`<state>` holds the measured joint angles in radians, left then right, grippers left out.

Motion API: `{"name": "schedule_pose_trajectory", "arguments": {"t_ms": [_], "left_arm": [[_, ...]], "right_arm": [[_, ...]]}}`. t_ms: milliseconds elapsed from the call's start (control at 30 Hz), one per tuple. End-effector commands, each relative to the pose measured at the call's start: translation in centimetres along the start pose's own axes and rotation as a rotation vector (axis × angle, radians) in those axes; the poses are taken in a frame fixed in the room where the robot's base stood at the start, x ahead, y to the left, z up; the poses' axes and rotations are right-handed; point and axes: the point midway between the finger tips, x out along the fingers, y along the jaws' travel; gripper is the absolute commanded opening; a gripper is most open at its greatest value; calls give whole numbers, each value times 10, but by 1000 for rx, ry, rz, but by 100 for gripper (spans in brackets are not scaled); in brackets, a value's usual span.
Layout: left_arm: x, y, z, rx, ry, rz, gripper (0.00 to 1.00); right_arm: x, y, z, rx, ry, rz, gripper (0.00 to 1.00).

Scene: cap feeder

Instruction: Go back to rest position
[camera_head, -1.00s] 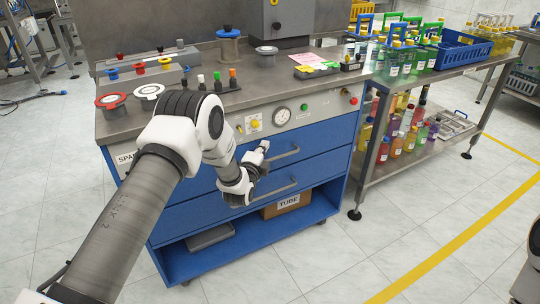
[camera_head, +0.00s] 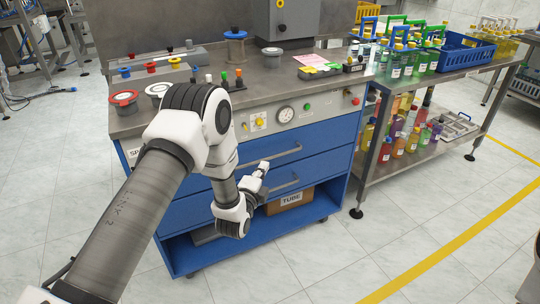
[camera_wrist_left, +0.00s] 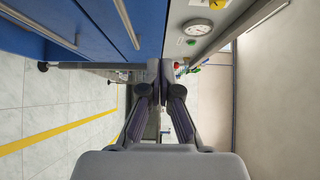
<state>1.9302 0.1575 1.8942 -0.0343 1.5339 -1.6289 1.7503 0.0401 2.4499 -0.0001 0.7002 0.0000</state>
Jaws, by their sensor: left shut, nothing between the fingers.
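My left gripper (camera_head: 264,166) is shut and empty. It hangs in front of the blue drawer cabinet (camera_head: 190,213), near the upper drawer handle (camera_head: 284,156). The left wrist view shows its two dark fingers together at the tips (camera_wrist_left: 153,70), with nothing between them. My left arm reaches in from the lower left and bends down at the elbow in front of the worktop. I cannot tell the exact gap between gripper and drawer front. My right gripper is not in view.
The worktop (camera_head: 135,122) carries colored caps, pots and a spool. A gauge (camera_head: 286,115) sits on its front panel. A cardboard box labeled TUBE (camera_head: 289,200) is on the lower shelf. A bottle rack table (camera_head: 460,75) stands right. Floor (camera_head: 340,260) in front is clear.

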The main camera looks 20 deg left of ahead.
Motion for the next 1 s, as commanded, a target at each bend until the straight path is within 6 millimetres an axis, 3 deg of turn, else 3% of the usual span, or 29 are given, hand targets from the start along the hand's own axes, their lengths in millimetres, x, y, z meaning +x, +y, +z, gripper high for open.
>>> {"name": "schedule_pose_trajectory", "arguments": {"t_ms": [233,367,467,600,700,800,900,1000], "left_arm": [[-6,5,0,1,1,8,0],[-32,46,-13,15,29,104,0],[-81,102,-24,-31,48,319,0],[-183,178,-32,-316,-50,732,0],[-258,208,-31,-536,-227,986,0],[-323,220,-28,-730,-462,1169,0],[-373,221,-25,-895,-721,1271,0],[-405,219,-22,-1033,-969,1299,0]], "right_arm": [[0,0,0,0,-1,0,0],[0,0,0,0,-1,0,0],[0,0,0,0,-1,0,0],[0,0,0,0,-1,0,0],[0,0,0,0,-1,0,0],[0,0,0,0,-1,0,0],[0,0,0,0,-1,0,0],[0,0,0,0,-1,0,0]]}}
